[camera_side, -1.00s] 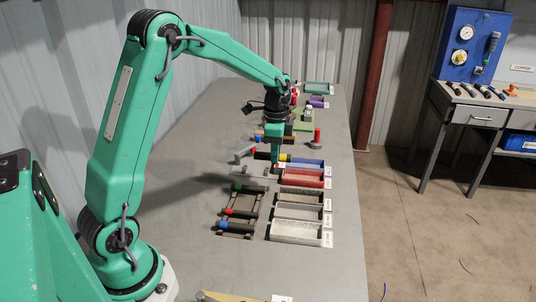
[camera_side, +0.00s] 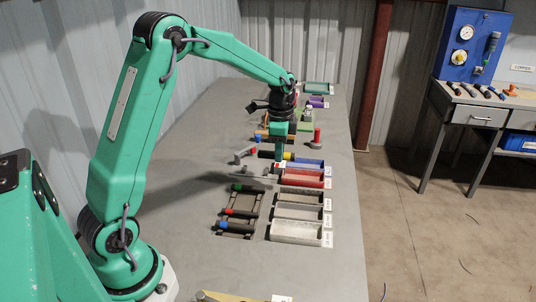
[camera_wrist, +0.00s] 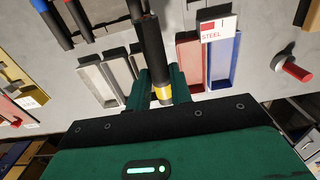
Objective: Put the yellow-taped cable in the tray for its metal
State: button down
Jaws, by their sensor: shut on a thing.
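The yellow-taped cable (camera_wrist: 152,50) is a dark rod with a yellow band near one end. My gripper (camera_wrist: 162,88) is shut on it near the yellow band in the wrist view. In the side view my gripper (camera_side: 279,160) holds the cable (camera_side: 265,154) roughly level, close to the blue tray (camera_side: 310,163) and the red tray (camera_side: 303,182). In the wrist view the red tray (camera_wrist: 189,65) and the blue tray (camera_wrist: 224,65) lie right of the cable. A label (camera_wrist: 218,28) reading STEEL, with a red square, stands by them.
Pale grey trays (camera_side: 297,231) line the near side of the row. A rack (camera_side: 240,214) holds cables with green, red and blue ends. A red-topped post (camera_side: 317,138) stands beyond the blue tray.

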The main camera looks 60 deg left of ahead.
jog(key=w+a+f, duration=0.1)
jog(key=w, duration=0.3)
jog(key=w+a+f, duration=0.1)
jog(key=w+f, duration=0.1)
jog(key=w, duration=0.3)
jog(key=w+a+f, duration=0.1)
jog(key=w+f, duration=0.1)
jog(key=w, duration=0.2)
jog(key=shift+w+a+f, duration=0.1)
jog(key=shift+w+f, duration=0.15)
jog(key=shift+w, duration=0.1)
jog(key=shift+w+a+f, duration=0.1)
jog(key=shift+w+f, duration=0.2)
jog(key=shift+w, duration=0.1)
jog(key=shift+f, duration=0.2)
jog(key=shift+f, duration=0.5)
jog(key=shift+f, duration=0.6)
dwell(0.3)
jog(key=c, duration=1.2)
grip_release()
jog(key=shift+o, duration=0.2)
jog(key=shift+r, duration=0.1)
